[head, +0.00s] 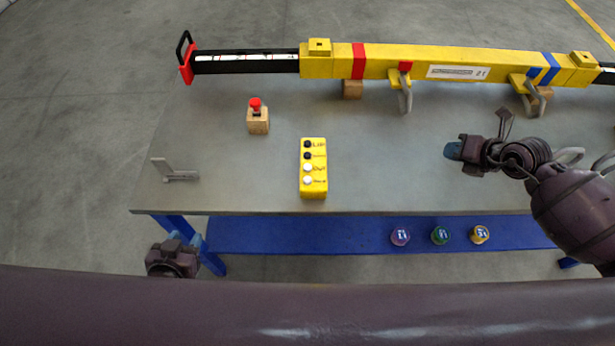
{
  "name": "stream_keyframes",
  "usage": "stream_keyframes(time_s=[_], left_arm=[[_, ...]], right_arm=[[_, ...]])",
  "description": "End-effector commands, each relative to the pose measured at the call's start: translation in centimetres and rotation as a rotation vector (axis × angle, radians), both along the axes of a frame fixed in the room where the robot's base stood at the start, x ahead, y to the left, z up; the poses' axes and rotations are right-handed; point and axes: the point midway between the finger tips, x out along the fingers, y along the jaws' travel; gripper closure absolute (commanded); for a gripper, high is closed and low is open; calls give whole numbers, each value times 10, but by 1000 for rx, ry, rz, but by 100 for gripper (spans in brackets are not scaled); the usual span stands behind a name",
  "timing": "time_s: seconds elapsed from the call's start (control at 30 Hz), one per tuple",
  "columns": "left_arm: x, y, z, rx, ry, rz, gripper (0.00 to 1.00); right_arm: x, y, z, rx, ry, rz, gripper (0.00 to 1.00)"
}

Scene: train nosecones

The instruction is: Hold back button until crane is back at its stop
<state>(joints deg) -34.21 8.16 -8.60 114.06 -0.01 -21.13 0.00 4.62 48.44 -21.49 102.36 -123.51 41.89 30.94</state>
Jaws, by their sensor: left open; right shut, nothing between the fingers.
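A yellow button box (305,190) stands on the grey table. It has two black buttons above two white ones; the small labels beside them are hard to read, so I cannot tell surely which is back. The yellow crane beam (390,60) lies along the table's far side, with a red band, a blue band and a black end at the left. I cannot tell which part is its stop. My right gripper (452,151) is shut and empty above the table, well right of the box. My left gripper (186,238) is open at the table's front left, apart from the box.
A red knob on a wooden block (258,126) stands left of the box. A grey metal bracket (175,172) lies at the table's left edge. Grey hooks (405,92) hang at the beam. Three coloured round tins, one purple (400,237), sit on the blue lower shelf (300,235).

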Motion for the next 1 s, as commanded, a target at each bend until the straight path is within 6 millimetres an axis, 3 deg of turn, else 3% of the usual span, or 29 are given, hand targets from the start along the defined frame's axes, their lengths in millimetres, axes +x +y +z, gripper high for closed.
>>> stream_keyframes(time_s=[1.0], left_arm=[[-5, 1, -3, 1, 10, 3, 57]], right_arm=[[1, 0, 1, 0, -3, 1, 100]])
